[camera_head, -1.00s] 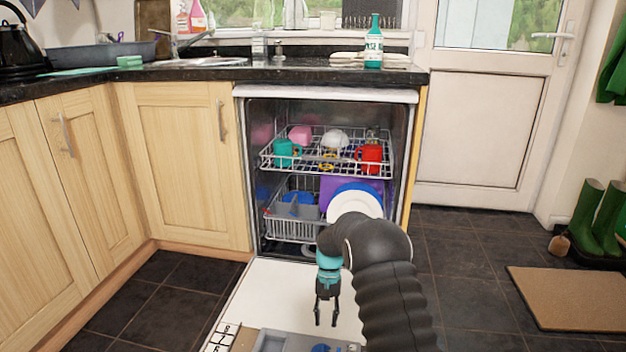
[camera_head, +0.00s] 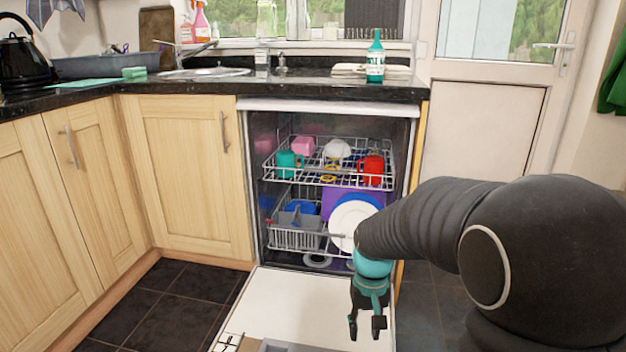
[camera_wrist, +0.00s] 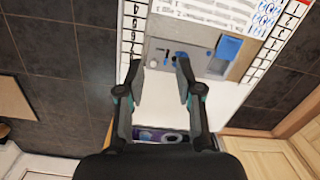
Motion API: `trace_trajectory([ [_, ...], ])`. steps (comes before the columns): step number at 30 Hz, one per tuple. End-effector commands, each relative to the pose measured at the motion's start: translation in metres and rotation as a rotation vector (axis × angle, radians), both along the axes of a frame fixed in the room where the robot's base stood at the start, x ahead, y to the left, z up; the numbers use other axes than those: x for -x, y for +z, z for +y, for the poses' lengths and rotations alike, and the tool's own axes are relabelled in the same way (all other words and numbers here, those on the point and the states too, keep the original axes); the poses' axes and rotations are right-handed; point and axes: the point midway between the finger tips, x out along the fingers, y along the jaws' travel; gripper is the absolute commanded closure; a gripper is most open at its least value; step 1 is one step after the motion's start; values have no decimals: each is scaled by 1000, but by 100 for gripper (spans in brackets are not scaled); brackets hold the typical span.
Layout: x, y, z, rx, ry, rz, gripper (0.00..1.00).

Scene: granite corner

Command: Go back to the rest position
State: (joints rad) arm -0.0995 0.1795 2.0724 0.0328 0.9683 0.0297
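My gripper (camera_head: 367,328) hangs fingers down above the open white dishwasher door (camera_head: 300,300), toward its right side. In the wrist view my gripper (camera_wrist: 160,68) shows two spread fingers with nothing between them. The door's inner face with its grey dispenser panel (camera_wrist: 190,58) lies below the fingers, apart from them. My arm reaches in from the right of the head view and covers part of the dishwasher's right side and the floor there.
The upper rack (camera_head: 320,176) holds a teal mug (camera_head: 287,164), a red mug (camera_head: 371,170) and other dishes. The lower rack (camera_head: 292,240) holds plates (camera_head: 350,222). A green bottle (camera_head: 375,62) stands on the counter (camera_head: 300,92). Dark tiled floor (camera_head: 160,300) is clear at left.

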Motion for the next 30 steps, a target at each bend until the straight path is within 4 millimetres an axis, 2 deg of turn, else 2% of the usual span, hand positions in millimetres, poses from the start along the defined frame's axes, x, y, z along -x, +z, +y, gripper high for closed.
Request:
trace_trajectory([
  [1,12,16,-4,0,1,-26,65],
  [6,48,52,-14,0,5,-107,65],
  [21,149,132,-37,7,-18,-360,65],
  [25,167,152,-41,7,-32,-437,65],
  [30,178,180,-44,7,-45,-532,65],
])
